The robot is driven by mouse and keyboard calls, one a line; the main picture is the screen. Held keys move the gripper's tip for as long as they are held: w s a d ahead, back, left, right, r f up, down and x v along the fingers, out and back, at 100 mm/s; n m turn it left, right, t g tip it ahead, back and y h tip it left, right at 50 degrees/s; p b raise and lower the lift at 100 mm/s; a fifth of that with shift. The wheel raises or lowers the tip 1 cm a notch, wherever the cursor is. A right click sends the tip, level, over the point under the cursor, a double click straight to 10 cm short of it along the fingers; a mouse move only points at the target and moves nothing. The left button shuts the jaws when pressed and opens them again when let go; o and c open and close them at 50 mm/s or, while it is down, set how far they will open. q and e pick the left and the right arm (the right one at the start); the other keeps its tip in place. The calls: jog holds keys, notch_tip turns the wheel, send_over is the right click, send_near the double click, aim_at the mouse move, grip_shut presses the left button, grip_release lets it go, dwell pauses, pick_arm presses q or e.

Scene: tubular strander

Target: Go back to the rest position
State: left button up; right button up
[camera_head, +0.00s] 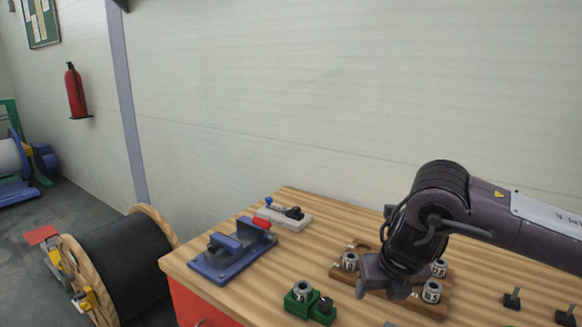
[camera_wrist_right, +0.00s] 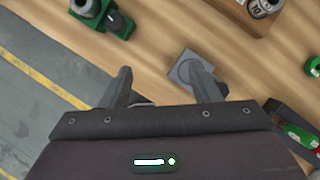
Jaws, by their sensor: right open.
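My right gripper (camera_head: 383,290) hangs over the wooden workbench, in front of the wooden block with metal dies, and hides part of it. In the right wrist view my right gripper (camera_wrist_right: 165,85) shows its two fingers apart with nothing between them. Bench top and a small grey plate (camera_wrist_right: 190,68) lie below; the plate is partly hidden by one finger. My left gripper is not in view.
The workbench (camera_head: 225,290) carries a blue fixture (camera_head: 228,258), a grey-white device (camera_head: 285,214), a green holder (camera_head: 308,303), the wooden die block (camera_head: 428,307) and small black pegs (camera_head: 512,299). A cable drum (camera_head: 120,262) stands left of the bench. The wall is behind.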

jog(key=s+a+f+y, duration=0.2)
jog(key=a+f, duration=0.1)
jog(key=a, duration=0.5)
jog(key=s+a+f+y, duration=0.1)
jog(key=a+f+y, duration=0.25)
jog(key=a, duration=0.45)
jog(key=s+a+r+m+t+y, duration=0.35)
jog(key=s+a+m, duration=0.25)
jog(key=a+m, duration=0.35)
jog(key=d+f+m+h, duration=0.5)
jog(key=d+f+m, duration=0.1)
jog(key=d+m, duration=0.8)
jog(key=s+d+f+m+g+h, duration=0.45)
jog(key=s+d+f+m, duration=0.75)
jog(key=d, duration=0.3)
notch_tip(320, 180, down, 27)
jog(key=s+n+g, duration=0.1)
jog(key=s+g, duration=0.1)
jog(key=s+d+f+g, duration=0.1)
jog(key=s+d+f, duration=0.2)
jog(key=s+f, duration=1.7)
jog(key=shift+s+f, duration=0.25)
jog(key=shift+f, duration=0.15)
